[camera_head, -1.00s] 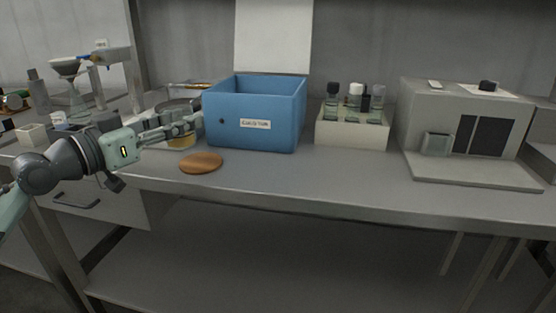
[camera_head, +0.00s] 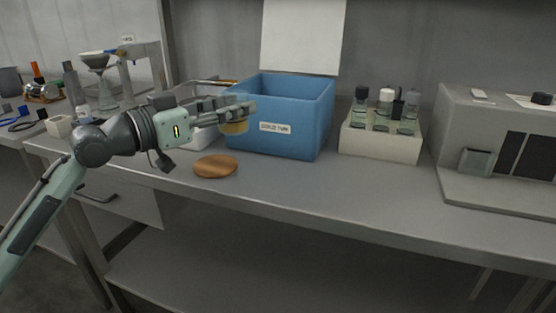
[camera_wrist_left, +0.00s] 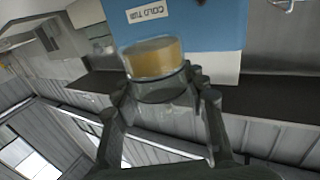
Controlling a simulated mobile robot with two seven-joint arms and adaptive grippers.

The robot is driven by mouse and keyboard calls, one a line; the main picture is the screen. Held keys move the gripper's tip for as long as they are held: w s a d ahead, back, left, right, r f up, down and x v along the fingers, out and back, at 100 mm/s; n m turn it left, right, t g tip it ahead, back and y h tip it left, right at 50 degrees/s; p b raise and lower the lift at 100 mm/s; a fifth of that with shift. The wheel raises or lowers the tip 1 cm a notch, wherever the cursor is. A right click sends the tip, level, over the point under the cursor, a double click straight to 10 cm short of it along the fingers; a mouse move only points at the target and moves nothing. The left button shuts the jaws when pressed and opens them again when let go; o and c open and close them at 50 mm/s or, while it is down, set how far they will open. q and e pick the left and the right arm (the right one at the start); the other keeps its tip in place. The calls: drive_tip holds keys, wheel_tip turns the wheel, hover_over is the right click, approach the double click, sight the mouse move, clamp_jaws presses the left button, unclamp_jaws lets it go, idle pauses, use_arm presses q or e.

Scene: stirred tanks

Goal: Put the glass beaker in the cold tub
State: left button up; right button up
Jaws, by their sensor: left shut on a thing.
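The blue cold tub (camera_head: 298,122), with a white label on its front, stands on the bench in the head view. Its open top faces up. My left gripper (camera_head: 238,111) is shut on the glass beaker (camera_head: 235,127), which holds amber liquid. The beaker is raised above the bench, at the tub's front left corner and below the rim level in the picture. In the left wrist view the beaker (camera_wrist_left: 155,58) sits between the fingers in front of the blue tub wall (camera_wrist_left: 200,30). Fingers hide part of the beaker in the head view. My right gripper is out of view.
A round wooden coaster (camera_head: 215,166) lies bare on the bench in front of the tub. A pale rack of bottles (camera_head: 382,146) stands right of the tub, and a grey machine (camera_head: 500,140) farther right. The bench front is clear.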

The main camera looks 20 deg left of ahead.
use_arm(q)
drive_tip(key=d+f, duration=0.1)
drive_tip(key=d, duration=0.2)
drive_tip(key=d+f, duration=0.2)
drive_tip(key=d+f+p, duration=0.1)
drive_tip(key=d+f, duration=0.1)
drive_tip(key=d, duration=0.1)
drive_tip(key=shift+w+d+f, duration=0.1)
drive_tip(key=shift+w+d, duration=0.1)
drive_tip(key=shift+d, duration=0.15)
wheel_tip(320, 180, down, 2)
drive_tip(key=shift+f, duration=0.8)
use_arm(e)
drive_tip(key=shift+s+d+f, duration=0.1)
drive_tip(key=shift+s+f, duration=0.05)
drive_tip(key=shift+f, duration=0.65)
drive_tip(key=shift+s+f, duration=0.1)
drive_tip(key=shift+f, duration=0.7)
use_arm(q)
drive_tip(key=shift+f, duration=0.15)
drive_tip(key=o, duration=1.2)
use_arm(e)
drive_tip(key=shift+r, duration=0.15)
use_arm(q)
drive_tip(key=shift+f, duration=0.1)
